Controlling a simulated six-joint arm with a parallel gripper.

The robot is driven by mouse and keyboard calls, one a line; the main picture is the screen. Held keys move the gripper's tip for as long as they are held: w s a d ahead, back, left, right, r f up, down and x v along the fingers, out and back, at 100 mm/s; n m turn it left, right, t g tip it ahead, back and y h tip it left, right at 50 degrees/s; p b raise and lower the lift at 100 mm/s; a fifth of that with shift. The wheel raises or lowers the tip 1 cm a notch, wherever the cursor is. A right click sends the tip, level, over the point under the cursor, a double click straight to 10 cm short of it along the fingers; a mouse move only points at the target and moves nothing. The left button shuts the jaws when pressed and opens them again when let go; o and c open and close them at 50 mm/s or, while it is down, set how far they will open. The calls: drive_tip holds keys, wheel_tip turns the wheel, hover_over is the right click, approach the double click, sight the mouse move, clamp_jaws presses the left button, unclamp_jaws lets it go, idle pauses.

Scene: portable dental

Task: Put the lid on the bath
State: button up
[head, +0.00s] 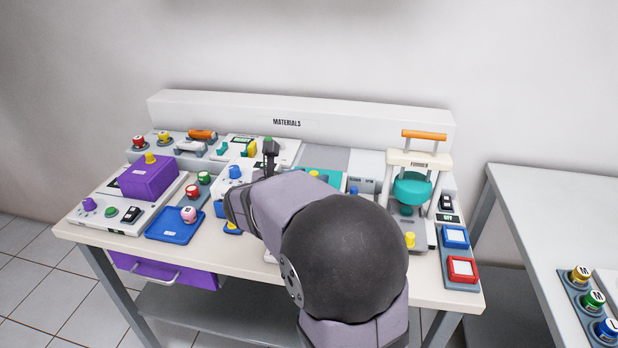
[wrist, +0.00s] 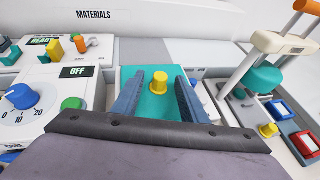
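A flat teal piece with a yellow knob (wrist: 159,82) on top is in the middle of the wrist view; its teal surface (wrist: 158,108) looks like a lid. I cannot tell whether it lies on the bath or on something else. My gripper (wrist: 160,92) is open, with one blue-grey finger on each side of the yellow knob and gaps between. In the head view my arm hides most of the teal piece (head: 321,174) and the gripper's fingers. A unit with a blue dial (wrist: 22,96) and a display reading OFF (wrist: 78,72) stands left of it.
A purple box (head: 148,180) with a yellow knob stands at the left. A blue tray (head: 172,228) with a pink-topped jar sits at the front. The tall former (head: 421,160) with an orange handle stands close on the right. Blue and red framed squares are at the right edge.

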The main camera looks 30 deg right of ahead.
drive_tip(key=v, duration=0.7)
idle(0.4)
drive_tip(key=shift+s+a+r, duration=0.1)
drive_tip(key=shift+a, duration=0.05)
